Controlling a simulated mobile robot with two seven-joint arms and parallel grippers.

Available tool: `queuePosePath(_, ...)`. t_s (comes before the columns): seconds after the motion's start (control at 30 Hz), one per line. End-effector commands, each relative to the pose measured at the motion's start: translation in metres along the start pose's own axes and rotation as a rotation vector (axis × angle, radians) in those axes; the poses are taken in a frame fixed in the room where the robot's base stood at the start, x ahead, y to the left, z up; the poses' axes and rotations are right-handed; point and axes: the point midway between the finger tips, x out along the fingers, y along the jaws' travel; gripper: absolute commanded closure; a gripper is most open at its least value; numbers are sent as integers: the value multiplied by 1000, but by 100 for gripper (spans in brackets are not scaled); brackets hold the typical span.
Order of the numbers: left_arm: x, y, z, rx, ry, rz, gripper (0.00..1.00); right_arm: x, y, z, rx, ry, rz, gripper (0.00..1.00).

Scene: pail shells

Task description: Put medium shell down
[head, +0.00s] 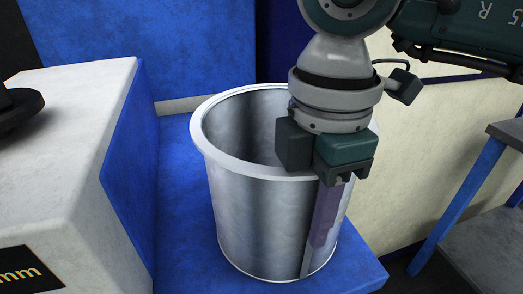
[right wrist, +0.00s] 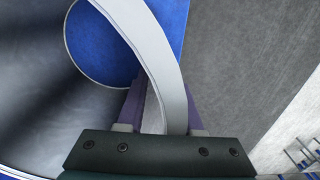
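The medium shell (head: 262,225) is a shiny grey metal cylinder with a pale flared rim, upright in the head view. Its lower edge is at the blue platform; I cannot tell whether it rests on it or hangs just above. My right gripper (head: 322,236) points down at the shell's right front, shut on its wall. One purple finger lies along the outside; the other is hidden inside in the head view. In the right wrist view, the fingers (right wrist: 160,105) straddle the wall and rim (right wrist: 158,50), and blue shows through the shell's open bottom. My left gripper is not in view.
The blue platform (head: 185,235) has little free room around the shell. A white and blue machine housing (head: 70,130) with a dark disc stands close on the left. A blue wall is behind. A grey table with blue legs (head: 485,215) stands at the right.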

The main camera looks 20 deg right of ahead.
Motion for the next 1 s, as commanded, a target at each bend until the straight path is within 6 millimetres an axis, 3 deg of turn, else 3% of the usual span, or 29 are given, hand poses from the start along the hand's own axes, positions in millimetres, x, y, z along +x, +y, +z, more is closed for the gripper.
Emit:
queuePosePath(0.6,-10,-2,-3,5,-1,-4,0,-112,1,0,-1,1,4,65)
queuePosePath(1.0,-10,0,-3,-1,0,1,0,-122,0,0,0,0,0,65)
